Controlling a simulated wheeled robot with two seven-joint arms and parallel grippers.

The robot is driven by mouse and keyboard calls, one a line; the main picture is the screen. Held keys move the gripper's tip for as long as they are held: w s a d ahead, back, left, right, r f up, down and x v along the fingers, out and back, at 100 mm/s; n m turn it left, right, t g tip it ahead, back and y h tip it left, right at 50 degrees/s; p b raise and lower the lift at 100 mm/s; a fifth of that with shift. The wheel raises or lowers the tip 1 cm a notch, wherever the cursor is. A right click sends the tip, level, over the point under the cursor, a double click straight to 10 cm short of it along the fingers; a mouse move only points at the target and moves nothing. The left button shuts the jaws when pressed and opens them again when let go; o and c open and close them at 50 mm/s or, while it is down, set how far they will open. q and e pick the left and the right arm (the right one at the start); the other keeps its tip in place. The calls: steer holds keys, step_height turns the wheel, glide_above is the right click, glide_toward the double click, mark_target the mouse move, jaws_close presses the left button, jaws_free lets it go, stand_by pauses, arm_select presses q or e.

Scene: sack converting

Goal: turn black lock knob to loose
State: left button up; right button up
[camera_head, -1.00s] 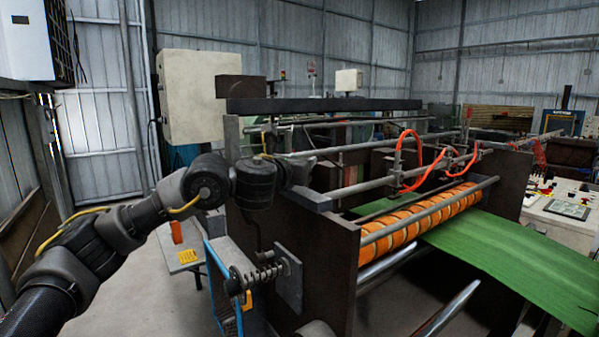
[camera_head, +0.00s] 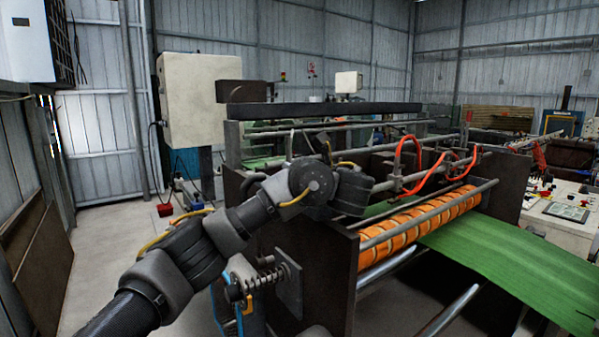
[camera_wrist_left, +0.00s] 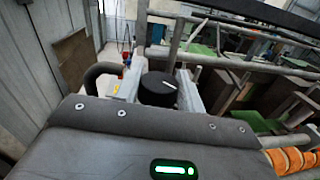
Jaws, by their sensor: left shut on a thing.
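The black lock knob (camera_wrist_left: 158,89) is round with a short white mark on its top, seen in the left wrist view. My left gripper (camera_wrist_left: 158,76) has one pale finger on each side of it and is shut on the knob. In the head view my left arm reaches over the near side plate of the machine, and its dark links hide the knob and most of the gripper. My right gripper is in neither current view.
The dark side plate (camera_head: 325,265) carries a spring-loaded rod (camera_head: 262,281). To the right are an orange-ringed roller (camera_head: 415,232), a green sheet (camera_head: 520,265), and red hoses (camera_head: 398,160) above steel bars. Open floor lies at the left.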

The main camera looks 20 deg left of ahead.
arm_select(q)
steer(key=n+g+y+b, duration=0.1)
steer(key=b, duration=0.3)
steer(key=n+g+y+b, duration=0.1)
steer(key=n+g+b, duration=0.1)
steer(key=b, duration=0.2)
steer(key=shift+f+y, duration=0.3)
arm_select(e)
step_height(320, 180, down, 10)
arm_select(q)
steer(key=shift+r+g+y, duration=0.2)
steer(key=shift+g+y, duration=0.1)
steer(key=shift+g, duration=0.3)
steer(key=shift+r+n+g+y+p, duration=0.25)
steer(key=shift+n+g+y+p, duration=0.15)
steer(key=shift+n+g+p, duration=0.45)
steer(key=n+g+y+p, duration=0.1)
steer(key=g+p, duration=0.3)
steer(key=p, duration=0.6)
steer(key=shift+n, duration=0.75)
steer(key=shift+f+g+p, duration=0.25)
steer(key=shift+f+p, duration=0.05)
steer(key=shift+p, duration=0.6)
arm_select(e)
step_height(320, 180, up, 14)
steer(key=shift+f, duration=0.15)
arm_select(q)
steer(key=o, duration=0.7)
steer(key=shift+o, duration=1.3)
steer(key=shift+a, duration=0.1)
